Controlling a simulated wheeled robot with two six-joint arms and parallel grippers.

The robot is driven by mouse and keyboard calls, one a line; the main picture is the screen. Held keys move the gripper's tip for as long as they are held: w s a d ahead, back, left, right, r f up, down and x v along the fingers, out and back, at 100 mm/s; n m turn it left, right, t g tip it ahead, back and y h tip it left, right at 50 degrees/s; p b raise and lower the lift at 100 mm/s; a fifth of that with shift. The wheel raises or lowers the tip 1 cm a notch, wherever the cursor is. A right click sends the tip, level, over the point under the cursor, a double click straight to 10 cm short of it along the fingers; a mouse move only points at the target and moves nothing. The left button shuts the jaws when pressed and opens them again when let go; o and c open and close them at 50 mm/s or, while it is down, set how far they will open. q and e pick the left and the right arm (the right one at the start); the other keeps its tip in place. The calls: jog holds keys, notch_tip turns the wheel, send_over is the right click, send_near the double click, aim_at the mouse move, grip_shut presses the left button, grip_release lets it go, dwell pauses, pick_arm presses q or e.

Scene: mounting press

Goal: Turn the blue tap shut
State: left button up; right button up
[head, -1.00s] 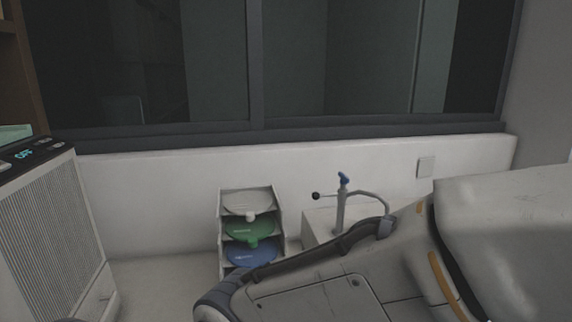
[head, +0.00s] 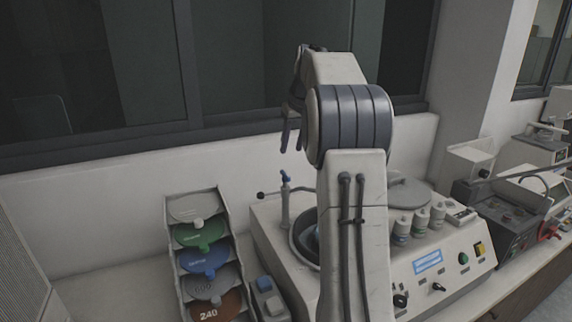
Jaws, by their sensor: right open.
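The blue tap (head: 286,177) is a small blue handle on top of a grey upright pipe, at the back left of a white bench machine. A thin lever with a dark knob sticks out to its left. My right gripper (head: 292,145) is raised in front of the window, above the tap in the picture and apart from it. Its fingers point down, open and empty. My right arm hides the middle of the machine and part of its basin. My left gripper is not in view.
A rack (head: 172,240) of coloured discs stands left of the machine (head: 436,255). Several small bottles (head: 420,220) and a round lid (head: 405,190) sit on the machine right of my arm. More equipment (head: 515,215) stands at the right. The back wall is behind the tap.

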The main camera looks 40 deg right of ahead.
aim_at(285, 174)
jog(key=p+x, duration=0.2)
jog(key=x, duration=0.8)
grip_shut()
